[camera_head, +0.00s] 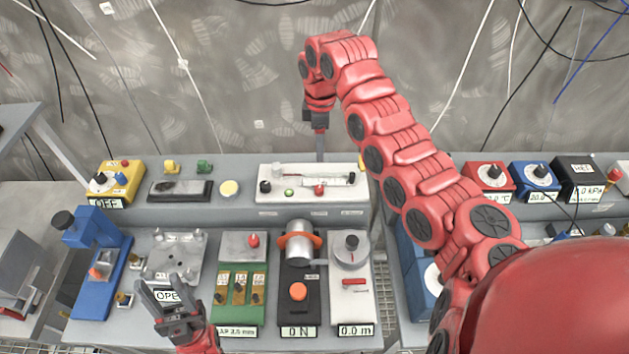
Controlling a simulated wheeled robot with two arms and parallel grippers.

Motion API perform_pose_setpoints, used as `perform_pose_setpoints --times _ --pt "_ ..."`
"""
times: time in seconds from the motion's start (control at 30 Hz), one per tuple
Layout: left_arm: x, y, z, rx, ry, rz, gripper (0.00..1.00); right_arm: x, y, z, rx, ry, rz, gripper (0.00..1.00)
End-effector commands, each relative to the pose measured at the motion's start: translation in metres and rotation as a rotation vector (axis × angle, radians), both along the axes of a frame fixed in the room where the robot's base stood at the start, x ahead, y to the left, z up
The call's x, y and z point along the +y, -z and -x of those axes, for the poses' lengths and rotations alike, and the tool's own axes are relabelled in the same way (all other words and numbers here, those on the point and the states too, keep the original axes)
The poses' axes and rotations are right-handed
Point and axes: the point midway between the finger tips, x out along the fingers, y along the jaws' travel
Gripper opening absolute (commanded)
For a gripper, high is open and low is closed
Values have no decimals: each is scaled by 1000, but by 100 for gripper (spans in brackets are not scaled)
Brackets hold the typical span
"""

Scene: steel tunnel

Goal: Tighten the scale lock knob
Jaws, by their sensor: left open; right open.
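A white unit (350,300) labelled "0.0 m" stands at the right of the near bench. It carries a round grey dial with a black knob (352,241) on top and a red bar below. I cannot tell for sure which knob is the scale lock knob. A long white instrument (311,182) on the back ledge also has small black and red knobs. My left gripper (170,292) is open and empty, low over the front left of the bench, partly over an "OPEN" label. My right gripper (320,148) is open, pointing down at the bench's back edge behind the long white instrument.
Left to right stand a blue press (95,262), a grey plate fixture (176,257), a green unit (240,290) and a black "0 N" unit (299,312) with a silver cylinder. A yellow "OFF" box (117,181) sits behind. My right arm crosses above the right side.

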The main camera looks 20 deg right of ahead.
Motion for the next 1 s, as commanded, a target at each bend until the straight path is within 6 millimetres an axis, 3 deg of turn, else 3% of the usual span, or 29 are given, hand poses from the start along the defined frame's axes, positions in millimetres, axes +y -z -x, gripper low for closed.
perform_pose_setpoints --times 0.37,0.7,0.8,1.0 --pt "0 -9 0 0 0 0 50 4 53 0 -1 2 -9 66" --pt "0 1 0 0 0 0 50 2 117 0 -3 0 -1 66" --pt "0 -17 0 0 0 0 50 1 132 1 1 1 -3 66" --pt "0 -24 0 0 0 0 50 1 157 -1 -3 2 -2 66"
